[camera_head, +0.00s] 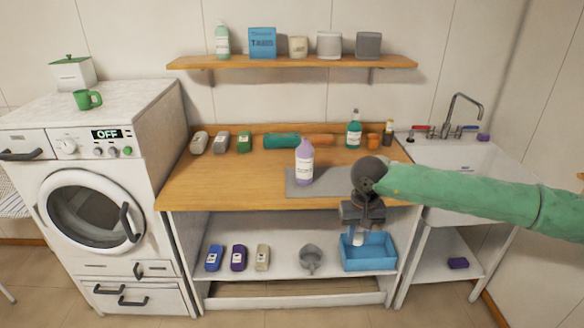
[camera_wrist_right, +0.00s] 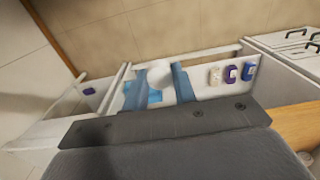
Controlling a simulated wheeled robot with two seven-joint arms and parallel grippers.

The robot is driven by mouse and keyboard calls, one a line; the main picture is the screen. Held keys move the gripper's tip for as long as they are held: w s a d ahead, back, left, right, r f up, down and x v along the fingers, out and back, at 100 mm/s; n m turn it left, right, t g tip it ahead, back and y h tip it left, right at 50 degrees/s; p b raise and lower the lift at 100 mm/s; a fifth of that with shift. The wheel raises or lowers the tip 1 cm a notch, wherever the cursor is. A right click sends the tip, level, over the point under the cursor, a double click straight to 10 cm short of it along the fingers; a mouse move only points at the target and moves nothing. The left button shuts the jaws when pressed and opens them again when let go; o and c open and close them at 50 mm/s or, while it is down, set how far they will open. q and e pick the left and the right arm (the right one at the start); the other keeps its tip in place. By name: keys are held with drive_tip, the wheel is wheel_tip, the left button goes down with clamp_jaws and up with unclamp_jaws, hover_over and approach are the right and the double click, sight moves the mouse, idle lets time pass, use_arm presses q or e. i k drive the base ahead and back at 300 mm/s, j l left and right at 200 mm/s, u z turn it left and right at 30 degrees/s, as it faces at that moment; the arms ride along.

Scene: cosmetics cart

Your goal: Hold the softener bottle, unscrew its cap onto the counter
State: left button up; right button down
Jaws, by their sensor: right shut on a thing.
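The softener bottle (camera_head: 304,164), lavender with a pale label, stands upright on a grey mat (camera_head: 327,187) on the wooden counter (camera_head: 232,178). Its top is too small to tell whether a cap sits on it. My right gripper (camera_head: 358,237) points down, right of the bottle and in front of the counter's edge. It is shut on a small white round thing that looks like a cap; this white cap-like thing (camera_wrist_right: 159,73) shows between the two fingers in the right wrist view. My left gripper is out of view.
A blue bin (camera_head: 369,257) stands on the lower shelf, behind and below my right gripper. A green-topped bottle (camera_head: 354,130) stands at the counter's back, right of several rolled or packed items. A sink (camera_head: 462,160) is at right, a washer (camera_head: 90,170) at left. The counter's left front is clear.

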sight(305, 152)
drive_tip(key=i, duration=0.55)
drive_tip(key=i+l, duration=0.15)
drive_tip(key=i, duration=0.45)
